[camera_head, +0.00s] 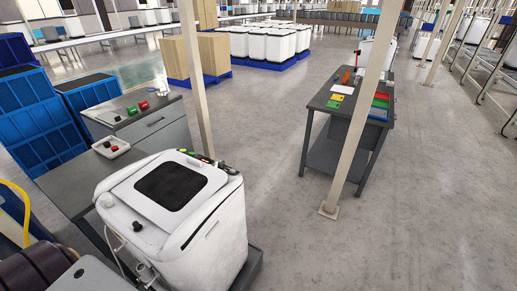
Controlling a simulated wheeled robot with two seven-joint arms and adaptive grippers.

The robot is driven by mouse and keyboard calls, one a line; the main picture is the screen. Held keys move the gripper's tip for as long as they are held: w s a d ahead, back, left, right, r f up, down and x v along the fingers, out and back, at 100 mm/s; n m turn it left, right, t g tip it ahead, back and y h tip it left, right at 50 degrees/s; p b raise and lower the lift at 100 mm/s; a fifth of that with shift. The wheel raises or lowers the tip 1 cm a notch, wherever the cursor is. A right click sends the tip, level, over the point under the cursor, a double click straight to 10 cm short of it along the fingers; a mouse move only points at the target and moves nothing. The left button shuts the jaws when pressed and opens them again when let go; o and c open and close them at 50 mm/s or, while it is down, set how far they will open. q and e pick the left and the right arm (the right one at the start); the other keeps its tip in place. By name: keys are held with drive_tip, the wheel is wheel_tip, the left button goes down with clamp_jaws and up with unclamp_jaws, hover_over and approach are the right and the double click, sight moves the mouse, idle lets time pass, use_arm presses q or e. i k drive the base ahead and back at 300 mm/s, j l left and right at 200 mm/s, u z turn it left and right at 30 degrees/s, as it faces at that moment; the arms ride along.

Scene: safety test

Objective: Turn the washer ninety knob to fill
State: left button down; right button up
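The washer (211,239) is a white tub-like machine with a dark square lid window (170,185), at the lower left of the head view. I cannot read any marking or tell the setting of either knob, nor which one is the ninety knob. Neither of my grippers shows in this view.
A dark workbench (325,158) and a pale post (352,130) stand at right. Open floor (290,235) lies right of the washer. Blue crates (38,120) stand at left.

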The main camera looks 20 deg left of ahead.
sight(221, 163)
drive_tip(key=k+j+u, duration=0.1)
drive_tip(key=u, duration=0.35)
drive_tip(key=k+j+u, duration=0.25)
drive_tip(key=u, duration=0.2)
drive_tip(key=k+j+u, duration=0.15)
drive_tip(key=u, duration=0.3)
drive_tip(key=j, duration=0.1)
